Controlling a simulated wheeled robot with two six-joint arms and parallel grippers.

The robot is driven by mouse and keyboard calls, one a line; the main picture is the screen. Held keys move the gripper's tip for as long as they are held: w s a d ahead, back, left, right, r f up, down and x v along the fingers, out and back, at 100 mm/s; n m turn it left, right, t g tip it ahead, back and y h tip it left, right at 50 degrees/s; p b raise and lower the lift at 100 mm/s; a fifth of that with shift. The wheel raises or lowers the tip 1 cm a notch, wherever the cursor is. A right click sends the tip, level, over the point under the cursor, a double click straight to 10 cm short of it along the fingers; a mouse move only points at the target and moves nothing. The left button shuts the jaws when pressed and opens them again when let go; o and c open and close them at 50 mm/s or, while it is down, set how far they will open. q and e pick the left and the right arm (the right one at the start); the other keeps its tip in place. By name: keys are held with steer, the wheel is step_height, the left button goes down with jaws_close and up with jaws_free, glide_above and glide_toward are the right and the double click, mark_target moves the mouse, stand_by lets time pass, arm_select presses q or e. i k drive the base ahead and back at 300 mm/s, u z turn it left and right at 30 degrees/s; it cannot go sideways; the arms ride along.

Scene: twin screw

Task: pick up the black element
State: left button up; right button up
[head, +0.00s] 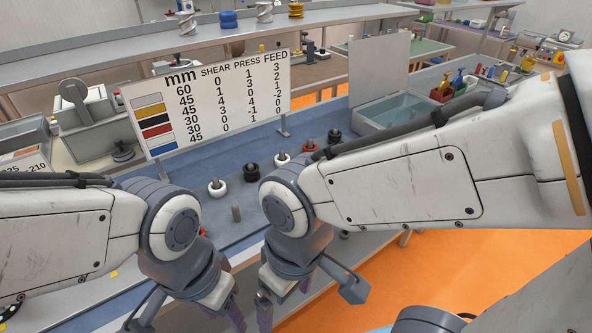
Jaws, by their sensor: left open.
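Two black elements stand on pegs in the row on the blue-grey bench: one (252,172) near the middle and one (334,137) at the far right end of the row. My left gripper (215,308) is open, low in the picture, nearer to me than the row and apart from both black elements. Its fingertips are partly cut off by the bottom edge. My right gripper (283,303) hangs just right of it, also apart from the row; its jaws are too hidden to read.
White elements (216,188) and (282,159) and a red one (309,147) stand in the same row. A bare peg (236,213) stands nearer me. A number board (213,95) stands behind the row, with an open grey bin (390,112) to the right.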

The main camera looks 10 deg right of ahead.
mark_target(253, 176)
steer(key=u, duration=0.45)
steer(key=k, duration=1.05)
steer(key=z, duration=0.7)
steer(key=i, duration=1.4)
steer(key=u, duration=0.75)
steer(key=i, duration=0.55)
steer(key=u, duration=0.65)
